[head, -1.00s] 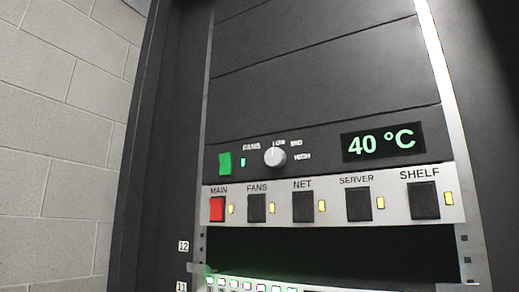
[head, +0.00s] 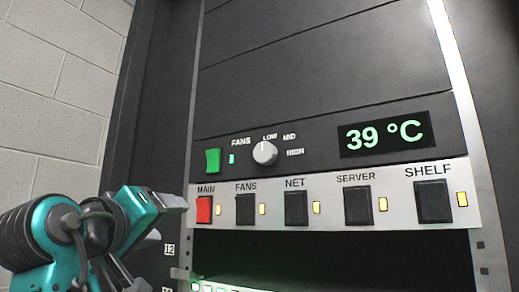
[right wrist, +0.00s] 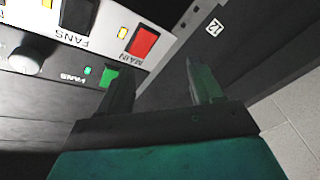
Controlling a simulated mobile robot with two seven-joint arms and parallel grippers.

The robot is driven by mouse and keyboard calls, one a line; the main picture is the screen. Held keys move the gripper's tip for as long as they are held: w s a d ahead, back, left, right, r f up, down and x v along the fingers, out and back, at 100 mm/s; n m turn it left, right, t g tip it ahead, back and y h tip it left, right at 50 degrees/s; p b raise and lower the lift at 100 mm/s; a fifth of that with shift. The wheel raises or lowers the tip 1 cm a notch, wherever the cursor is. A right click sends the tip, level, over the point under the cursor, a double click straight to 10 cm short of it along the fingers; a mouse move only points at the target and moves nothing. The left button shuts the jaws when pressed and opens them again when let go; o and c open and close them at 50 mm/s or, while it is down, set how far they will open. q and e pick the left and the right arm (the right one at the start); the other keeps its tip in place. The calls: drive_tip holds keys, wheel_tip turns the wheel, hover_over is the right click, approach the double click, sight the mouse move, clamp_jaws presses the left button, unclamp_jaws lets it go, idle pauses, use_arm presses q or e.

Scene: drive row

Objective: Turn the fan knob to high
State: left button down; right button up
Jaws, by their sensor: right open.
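The fan knob (head: 265,153) is a round light-grey knob on the dark fan panel, with LOW, MID and HIGH printed around its upper right. Its pointer line points up, about towards LOW. It also shows at the left edge of the right wrist view (right wrist: 25,60). My right gripper (head: 178,203) is at the lower left in the head view, left of and below the knob, near the red MAIN switch. In the right wrist view its two fingers (right wrist: 157,75) are apart with nothing between them. My left gripper is not in view.
A lit green switch (head: 213,161) sits left of the knob. A red MAIN switch (head: 204,209) and several black switches line the silver strip below. The display (head: 384,134) reads 39 °C. An open dark bay (head: 330,255) lies under the strip.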

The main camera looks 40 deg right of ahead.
sight(263, 152)
drive_tip(key=s+a+r+m+g+h, duration=0.1)
drive_tip(key=s+r+m+g, duration=0.5)
drive_tip(key=s+r, duration=0.7)
drive_tip(key=shift+m+t, duration=0.3)
drive_tip(key=shift+t, duration=0.4)
drive_tip(key=x, duration=0.4)
drive_tip(key=s+f+p+x, duration=0.1)
drive_tip(key=x, duration=0.2)
drive_tip(key=s+p+x, duration=0.1)
drive_tip(key=x, duration=0.3)
drive_tip(key=shift+d+f, duration=0.25)
drive_tip(key=shift+d, duration=0.45)
drive_tip(key=c, duration=1.1)
